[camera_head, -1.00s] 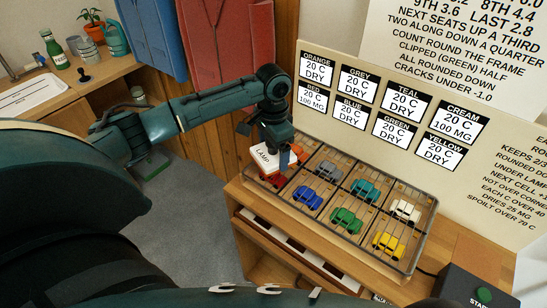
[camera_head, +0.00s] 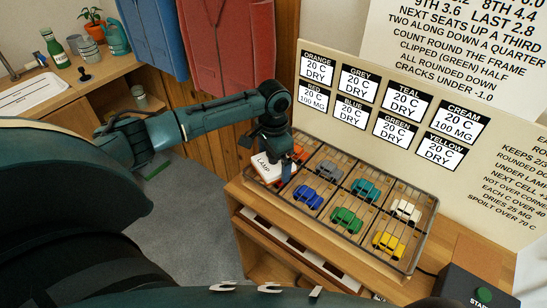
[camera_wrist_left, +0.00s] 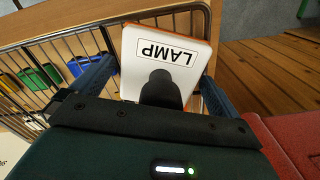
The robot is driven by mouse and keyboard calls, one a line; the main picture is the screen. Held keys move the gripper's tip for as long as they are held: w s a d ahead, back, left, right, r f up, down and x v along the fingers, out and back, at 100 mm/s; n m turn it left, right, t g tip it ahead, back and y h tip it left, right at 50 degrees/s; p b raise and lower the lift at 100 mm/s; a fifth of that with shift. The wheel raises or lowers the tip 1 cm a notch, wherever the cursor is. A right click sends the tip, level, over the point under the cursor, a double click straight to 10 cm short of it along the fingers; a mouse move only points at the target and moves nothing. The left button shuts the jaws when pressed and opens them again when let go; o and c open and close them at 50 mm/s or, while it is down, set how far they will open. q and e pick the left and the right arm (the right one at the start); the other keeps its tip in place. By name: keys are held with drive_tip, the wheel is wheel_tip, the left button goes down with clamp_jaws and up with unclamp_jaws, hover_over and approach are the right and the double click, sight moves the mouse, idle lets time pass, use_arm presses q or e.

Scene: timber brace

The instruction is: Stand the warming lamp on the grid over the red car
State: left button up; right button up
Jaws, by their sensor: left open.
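The warming lamp (camera_head: 265,168), a white block with an orange rim marked LAMP, sits at the left end of the wire grid (camera_head: 345,242), over the front left cell. It appears to rest on the grid; its underside is hidden. The red car is hidden behind and under the lamp. My left gripper (camera_head: 274,160) is open, with its blue fingers on either side of the lamp. In the left wrist view the lamp (camera_wrist_left: 165,55) lies between the two fingers (camera_wrist_left: 155,88), with a visible gap on the right side. My right gripper is not in view.
Under the grid are the orange (camera_head: 299,153), grey (camera_head: 327,169), blue (camera_head: 308,197), green (camera_head: 346,220), teal (camera_head: 366,190), cream (camera_head: 406,210) and yellow (camera_head: 388,245) cars. The label board (camera_head: 390,110) rises behind. A green start button (camera_head: 484,294) is at lower right.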

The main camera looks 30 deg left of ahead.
use_arm(q)
wheel_tip(320, 180, up, 12)
drive_tip(key=shift+r, duration=0.2)
idle(0.4)
idle(0.4)
